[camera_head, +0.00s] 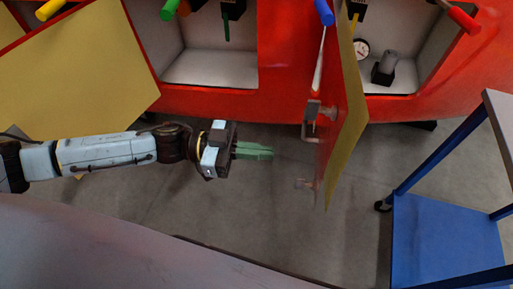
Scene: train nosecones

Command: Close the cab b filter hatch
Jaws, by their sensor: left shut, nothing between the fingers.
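An open hatch door (345,110) stands out from the red nosecone, seen nearly edge-on, with a yellow inner face and a red outer face. A metal handle (311,122) sits on its red side. The compartment (400,70) to its right is open and shows a gauge and a dark fitting. I cannot tell from any label which hatch is cab b's filter hatch. My left gripper (268,152) is shut and empty, its green fingers pointing right toward the door, a short gap left of the handle. My right gripper is not in view.
A second open hatch door (85,75) with a yellow face hangs at the left, above my left arm, beside another open compartment (210,65). A blue wheeled cart (445,240) stands at the right. Grey floor is clear below the door.

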